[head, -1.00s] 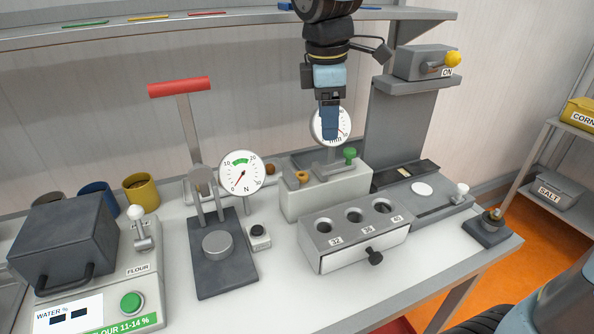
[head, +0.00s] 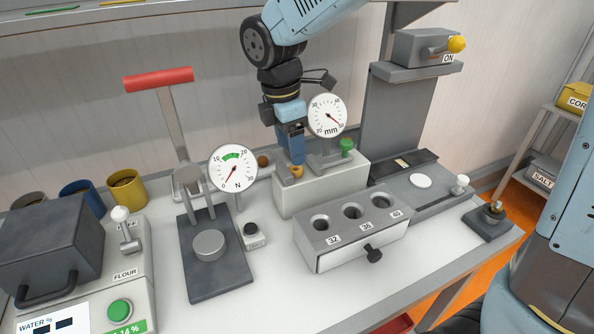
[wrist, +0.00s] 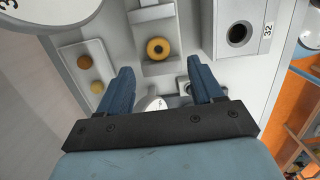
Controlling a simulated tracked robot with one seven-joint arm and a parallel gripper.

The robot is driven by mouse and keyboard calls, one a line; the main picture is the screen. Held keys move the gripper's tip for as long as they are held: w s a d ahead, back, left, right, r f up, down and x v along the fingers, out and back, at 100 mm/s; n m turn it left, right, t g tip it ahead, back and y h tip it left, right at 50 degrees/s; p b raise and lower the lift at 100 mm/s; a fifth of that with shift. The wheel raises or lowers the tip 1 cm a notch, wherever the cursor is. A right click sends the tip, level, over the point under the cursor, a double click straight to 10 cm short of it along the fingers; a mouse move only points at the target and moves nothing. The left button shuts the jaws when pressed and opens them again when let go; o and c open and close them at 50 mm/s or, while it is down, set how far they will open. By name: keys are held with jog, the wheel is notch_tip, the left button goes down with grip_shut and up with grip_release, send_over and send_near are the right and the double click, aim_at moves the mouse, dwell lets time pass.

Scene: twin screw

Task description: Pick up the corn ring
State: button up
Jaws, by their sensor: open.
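The corn ring (wrist: 158,48) is a small orange ring with a dark hole. In the wrist view it sits on a pale holder, just beyond and roughly midway between my fingertips. In the head view the corn ring (head: 297,171) shows on the left part of the white gauge block (head: 325,190). My gripper (head: 292,162) points down close above and behind it, and it partly overlaps the view there. In the wrist view my gripper (wrist: 160,70) has two blue fingers spread apart with nothing between them.
The mm dial gauge (head: 327,115) and green knob (head: 347,147) stand close to the right of my gripper. The N dial (head: 233,168) is at left. The three-hole block (head: 352,235) stands in front. Two brownish pieces (wrist: 84,62) lie on a tray.

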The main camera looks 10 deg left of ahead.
aim_at(296, 171)
jog(key=shift+w+d+f, duration=0.1)
jog(key=shift+w+f, duration=0.05)
jog(key=shift+f, duration=0.75)
jog(key=shift+w+d+f, duration=0.15)
jog(key=shift+f, duration=0.8)
jog(key=shift+w+d+f, duration=0.1)
jog(key=shift+w+f, duration=0.05)
jog(key=shift+f, duration=0.75)
jog(key=c, duration=0.9)
